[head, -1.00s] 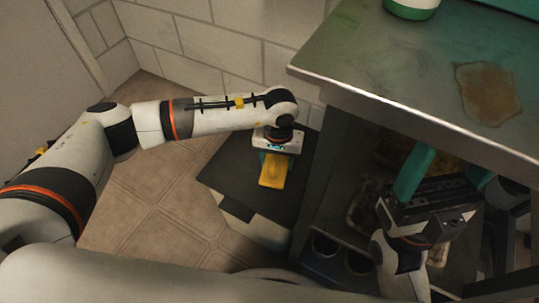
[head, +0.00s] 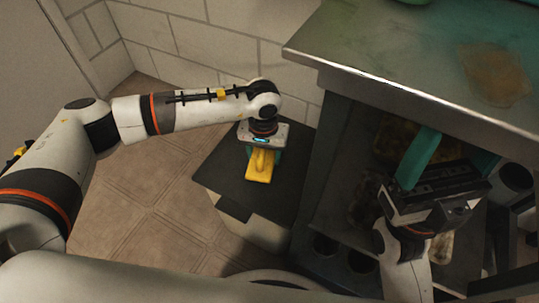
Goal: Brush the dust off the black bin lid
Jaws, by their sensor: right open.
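The black bin lid (head: 217,165) tops a pale bin (head: 257,233) on the floor, left of the metal table. My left gripper (head: 263,155) points down over the lid's middle and back part. It is shut on a yellow brush (head: 259,167), with teal fingers partly showing beside it. The brush is at or just above the lid; I cannot tell whether it touches. Its underside is hidden, and I cannot make out dust on the lid. My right gripper (head: 455,152) is open and empty, its teal fingers pointing up beside the table's lower shelf.
The metal table (head: 400,50) overhangs at the right and bears a brownish stain (head: 494,74). Its dark lower shelf (head: 325,212) holds items in shadow, close to the bin's right side. A tiled wall (head: 185,45) stands behind. The tiled floor (head: 140,200) left of the bin is clear.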

